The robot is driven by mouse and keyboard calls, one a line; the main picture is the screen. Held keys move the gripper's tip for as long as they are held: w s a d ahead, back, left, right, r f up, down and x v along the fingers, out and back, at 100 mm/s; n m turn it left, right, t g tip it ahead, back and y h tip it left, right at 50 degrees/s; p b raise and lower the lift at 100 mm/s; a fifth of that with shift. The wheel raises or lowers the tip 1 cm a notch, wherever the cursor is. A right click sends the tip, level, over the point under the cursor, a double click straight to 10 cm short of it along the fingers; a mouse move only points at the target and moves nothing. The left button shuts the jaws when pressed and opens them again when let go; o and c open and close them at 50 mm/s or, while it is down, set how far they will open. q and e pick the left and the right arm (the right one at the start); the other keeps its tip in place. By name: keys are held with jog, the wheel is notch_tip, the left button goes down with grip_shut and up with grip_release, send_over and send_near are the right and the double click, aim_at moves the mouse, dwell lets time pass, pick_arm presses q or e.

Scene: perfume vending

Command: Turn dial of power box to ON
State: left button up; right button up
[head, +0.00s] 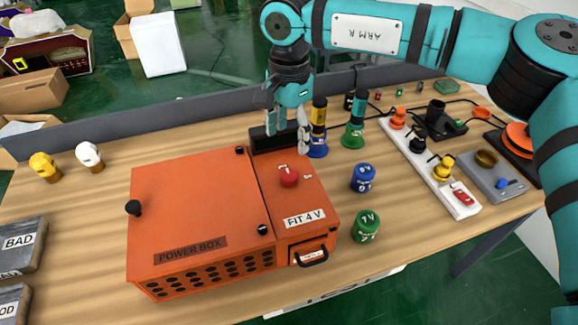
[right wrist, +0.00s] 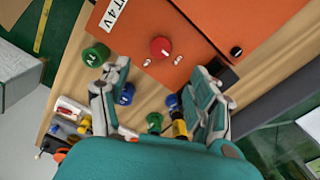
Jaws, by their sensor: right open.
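The orange power box (head: 195,205) stands on the wooden table, its label "POWER BOX" on the front edge of the top. Its red dial (head: 289,176) sits on the right section of the top, above the "FIT 4 V" label. My right gripper (head: 287,128) is above the back right of the box, pointing down. In the right wrist view the red dial (right wrist: 160,47) shows beyond the open fingers of my right gripper (right wrist: 165,95), with nothing between them. Small white marks lie beside the dial, too small to read. My left gripper is in neither view.
A blue battery (head: 363,178) and a green battery (head: 365,226) stand right of the box. A white power strip (head: 452,200) with coloured plugs and a grey scale-like device (head: 490,178) are farther right.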

aim_at(289, 174)
notch_tip(289, 174, down, 10)
jog(key=p, duration=0.2)
jog(key=shift+p, duration=0.4)
jog(key=shift+f, duration=0.8)
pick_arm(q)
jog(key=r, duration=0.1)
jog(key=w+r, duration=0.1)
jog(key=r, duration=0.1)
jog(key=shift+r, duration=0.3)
pick_arm(e)
jog(key=shift+c, duration=0.5)
